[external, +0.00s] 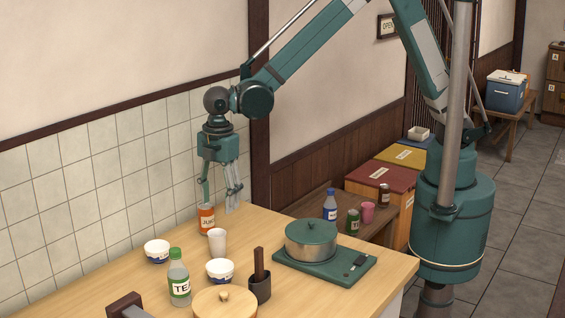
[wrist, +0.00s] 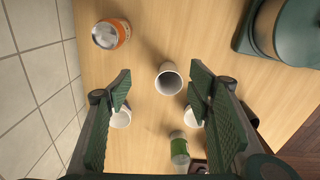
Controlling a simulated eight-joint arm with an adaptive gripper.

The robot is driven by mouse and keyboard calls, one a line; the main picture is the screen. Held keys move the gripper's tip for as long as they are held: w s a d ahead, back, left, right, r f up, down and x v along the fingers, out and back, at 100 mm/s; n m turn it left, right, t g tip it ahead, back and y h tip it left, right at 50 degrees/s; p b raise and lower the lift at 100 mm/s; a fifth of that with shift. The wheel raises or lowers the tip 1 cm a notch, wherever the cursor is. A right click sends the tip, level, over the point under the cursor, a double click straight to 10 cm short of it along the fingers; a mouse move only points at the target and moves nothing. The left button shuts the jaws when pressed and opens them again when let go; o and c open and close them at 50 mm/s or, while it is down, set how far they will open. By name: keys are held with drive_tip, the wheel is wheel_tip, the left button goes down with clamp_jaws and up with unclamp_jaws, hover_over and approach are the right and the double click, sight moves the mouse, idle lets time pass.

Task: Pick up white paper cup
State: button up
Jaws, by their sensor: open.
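The white paper cup (external: 217,243) stands upright on the wooden table, in front of the orange can in the external view. In the wrist view the cup (wrist: 168,79) shows its open mouth near the middle, between the two finger tips in the picture and beyond them. My gripper (external: 217,204) hangs pointing down above the back of the table, higher than the cup. Its green-padded fingers are wide apart in the wrist view (wrist: 160,82), with nothing between the pads. The cup looks apart from both fingers.
The orange can (external: 206,219) stands close behind the cup. White bowls (external: 157,245) (external: 220,265) sit left and in front. A green tea bottle (external: 179,282), a dark utensil holder (external: 260,288) and a round wooden lid (external: 226,303) are nearer. A green pot (external: 311,243) stands right.

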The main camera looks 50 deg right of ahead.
drive_tip(key=n, duration=0.1)
hover_over(217, 233)
wheel_tip(217, 233, down, 2)
drive_tip(key=shift+s+f+p, duration=0.15)
drive_tip(key=shift+f+p, duration=0.1)
drive_tip(key=shift+p, duration=0.1)
drive_tip(key=shift+f, duration=1.3)
drive_tip(key=shift+f, duration=0.1)
drive_tip(key=shift+w+f, duration=0.15)
drive_tip(key=shift+f, duration=1.1)
drive_tip(key=shift+w+f, duration=0.1)
drive_tip(key=shift+f, duration=1.15)
drive_tip(key=c, duration=0.8)
